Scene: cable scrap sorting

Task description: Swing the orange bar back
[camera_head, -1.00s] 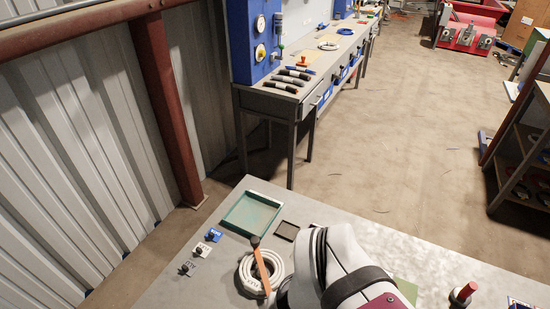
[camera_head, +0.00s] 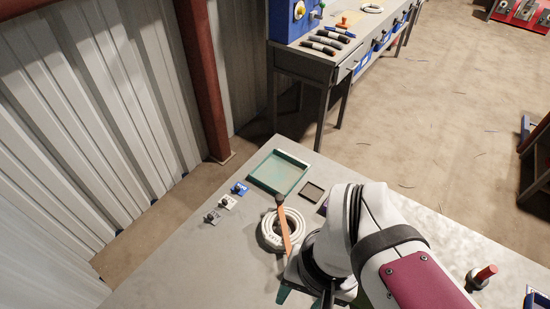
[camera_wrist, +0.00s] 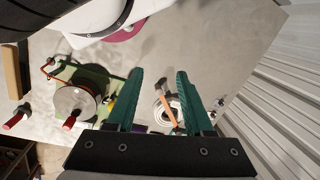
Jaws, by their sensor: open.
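The orange bar (camera_head: 284,226) lies across a white coiled ring (camera_head: 268,236) on the grey table, with a dark knob at its far end. In the wrist view the orange bar (camera_wrist: 167,112) and the white ring (camera_wrist: 177,104) show between my gripper's fingers. My gripper (camera_wrist: 161,82) has two green fingers spread apart with nothing held between them. In the head view my gripper (camera_head: 300,296) is low in the picture, just in front of and right of the ring, partly hidden by my arm. I cannot tell its exact height over the table.
A green-rimmed tray (camera_head: 300,161) and a small dark square (camera_head: 313,192) lie behind the ring. Small labelled clips (camera_head: 226,202) sit to its left. The wrist view shows a reel on a green base (camera_wrist: 62,72).

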